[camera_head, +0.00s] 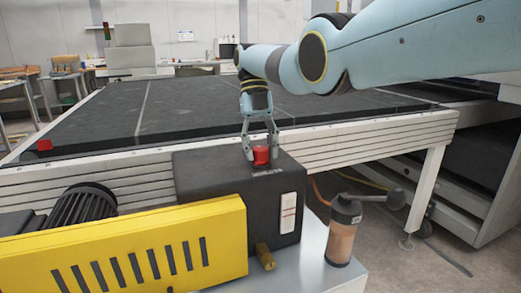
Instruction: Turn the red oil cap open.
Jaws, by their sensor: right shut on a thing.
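The red oil cap (261,155) sits on top of the dark grey box-shaped housing (215,180), near its back right part. My right gripper (261,150) points straight down over it, with its two fingers on either side of the cap, shut on it. The fingers hide the cap's sides. I cannot tell how far the cap is turned. My left gripper is not in view.
A yellow slotted guard (140,250) stands in front of the housing. A brown brass plug (265,256) sticks out below it. A large black-topped table (190,100) fills the back.

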